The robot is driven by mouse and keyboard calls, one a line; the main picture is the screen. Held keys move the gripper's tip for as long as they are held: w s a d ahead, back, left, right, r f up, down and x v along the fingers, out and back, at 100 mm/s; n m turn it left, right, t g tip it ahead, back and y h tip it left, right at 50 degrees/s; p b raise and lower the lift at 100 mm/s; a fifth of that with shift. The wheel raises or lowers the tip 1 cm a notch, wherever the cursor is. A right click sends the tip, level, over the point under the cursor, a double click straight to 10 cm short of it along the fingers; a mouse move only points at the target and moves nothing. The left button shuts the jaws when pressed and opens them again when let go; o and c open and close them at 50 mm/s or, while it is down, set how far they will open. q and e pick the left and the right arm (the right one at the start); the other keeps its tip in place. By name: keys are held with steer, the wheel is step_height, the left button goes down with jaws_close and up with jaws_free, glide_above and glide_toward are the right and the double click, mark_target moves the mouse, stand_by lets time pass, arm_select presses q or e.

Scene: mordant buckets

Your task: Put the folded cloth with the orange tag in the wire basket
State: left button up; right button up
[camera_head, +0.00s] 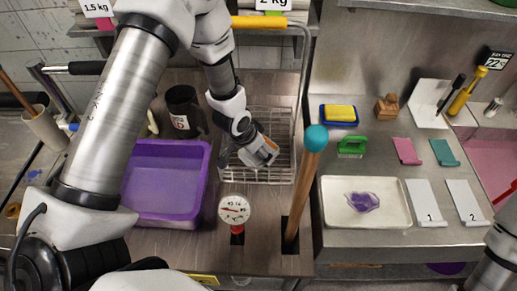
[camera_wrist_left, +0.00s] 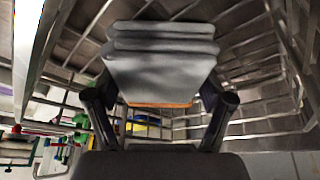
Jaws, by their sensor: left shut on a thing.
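The wire basket (camera_head: 284,172) stands on the steel counter beside the purple tub. My left gripper (camera_head: 262,154) is over the basket, pointing down toward it. It is shut on the folded cloth (camera_wrist_left: 160,62), a grey stack of layers with an orange tag (camera_wrist_left: 160,105) at its near edge. In the left wrist view the cloth sits between the two dark fingers, with basket wires (camera_wrist_left: 245,50) around and behind it. In the head view the gripper mostly hides the cloth. I cannot tell whether the cloth touches the basket floor. My right gripper is out of view.
A purple tub (camera_head: 165,209) is left of the basket, with a dark mug (camera_head: 184,108) behind it. A teal-topped wooden handle (camera_head: 305,185) rises at the basket's front right. A dial gauge (camera_head: 234,209) stands in front. A white tray (camera_head: 334,208) is to the right.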

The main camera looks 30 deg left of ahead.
arm_select(q)
steer(key=shift+s+r, duration=0.1)
steer(key=shift+s, duration=0.1)
steer(key=o, duration=1.1)
steer(key=shift+c, duration=0.2)
steer(key=shift+w+f, duration=0.15)
steer(key=shift+f, duration=0.05)
steer(key=shift+r, duration=0.1)
